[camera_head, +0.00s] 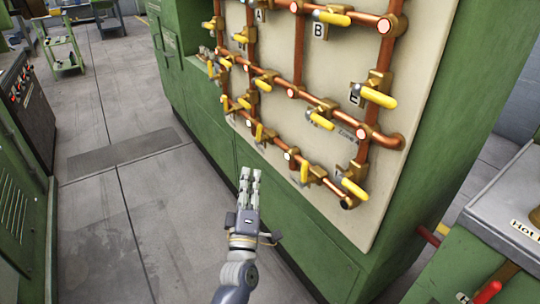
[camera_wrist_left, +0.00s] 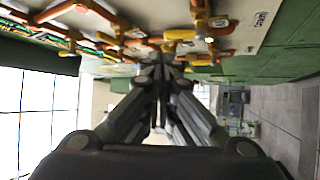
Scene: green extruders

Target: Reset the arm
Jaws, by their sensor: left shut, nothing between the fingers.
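My left gripper (camera_head: 249,178) points up the picture in the head view, in front of the lower part of the green cabinet (camera_head: 295,235). Its fingers are together with nothing between them. In the left wrist view the closed fingers (camera_wrist_left: 160,85) reach toward the pipe panel, and I cannot tell how far they are from it. The cream panel (camera_head: 345,40) carries copper pipes and several yellow valve handles, with one handle (camera_head: 379,97) near the letter E. My right gripper does not show.
A dark machine (camera_head: 28,105) and green cabinets stand at the left. A green cart (camera_head: 62,52) is at the far left. A grey-topped green unit (camera_head: 505,210) stands at the lower right. The grey floor (camera_head: 120,220) between is open.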

